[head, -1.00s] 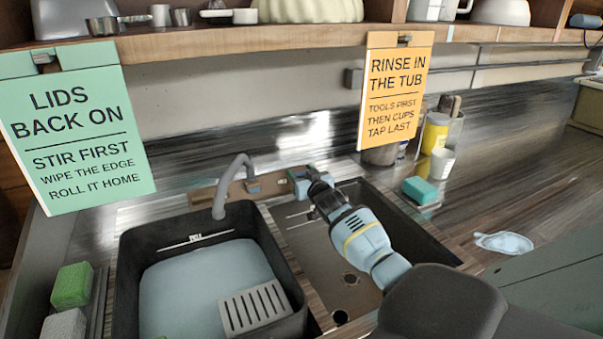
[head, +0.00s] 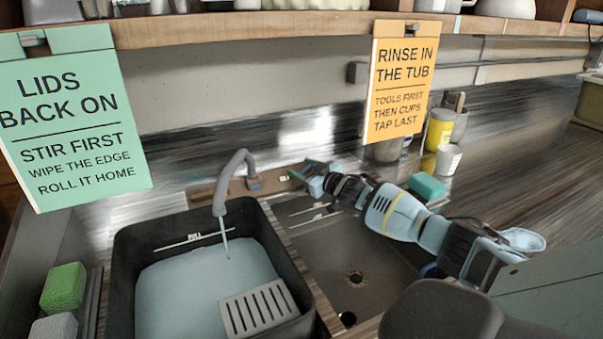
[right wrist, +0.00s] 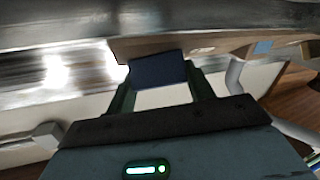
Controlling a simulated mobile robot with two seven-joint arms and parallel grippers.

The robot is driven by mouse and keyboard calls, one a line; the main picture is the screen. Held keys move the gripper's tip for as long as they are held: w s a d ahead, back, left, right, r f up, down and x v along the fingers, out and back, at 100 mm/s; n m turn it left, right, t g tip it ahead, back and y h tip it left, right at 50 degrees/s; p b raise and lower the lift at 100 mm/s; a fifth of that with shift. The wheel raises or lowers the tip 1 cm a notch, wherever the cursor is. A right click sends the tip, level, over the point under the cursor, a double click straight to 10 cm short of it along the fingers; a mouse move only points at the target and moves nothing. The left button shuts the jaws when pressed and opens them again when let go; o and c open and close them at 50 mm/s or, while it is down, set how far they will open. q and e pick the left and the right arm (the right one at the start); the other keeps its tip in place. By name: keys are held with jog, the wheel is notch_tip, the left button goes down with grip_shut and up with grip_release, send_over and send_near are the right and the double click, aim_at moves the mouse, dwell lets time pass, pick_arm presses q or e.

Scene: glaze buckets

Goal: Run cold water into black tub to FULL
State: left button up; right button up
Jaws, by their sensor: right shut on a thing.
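The black tub (head: 125,265) stands in the left part of the sink, holding pale blue water (head: 185,290). A FULL line (head: 190,242) on its far wall shows above the water surface. A thin stream (head: 226,250) falls from the grey spout (head: 236,180) into the tub. My right gripper (head: 308,172) is at the right end of the tap's back panel (head: 205,193). In the right wrist view its fingers are shut on a dark blue tap handle (right wrist: 158,70). My left gripper is not in view.
A grey slotted piece (head: 258,308) sits in the tub's near right corner. The right basin (head: 335,262) is empty, with a drain. Two signs (head: 75,120) (head: 400,80) hang from the shelf above.

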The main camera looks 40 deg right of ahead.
jog(key=shift+n+g+y+b, duration=0.3)
jog(key=shift+n+y+b, duration=0.2)
jog(key=shift+n+y, duration=0.85)
jog(key=shift+n, duration=0.45)
jog(key=o, duration=1)
jog(key=shift+s, duration=0.1)
jog(key=shift+s+d, duration=0.1)
jog(key=shift+s, duration=0.55)
jog(key=shift+s+d+r, duration=0.1)
jog(key=shift+s+d, duration=0.05)
jog(key=shift+s, duration=0.85)
jog(key=shift+s+d+r, duration=0.15)
jog(key=shift+s+d, duration=0.05)
jog(key=shift+s, duration=0.85)
jog(key=shift+s+d+r, duration=0.1)
jog(key=shift+s+d, duration=0.05)
jog(key=shift+s, duration=0.85)
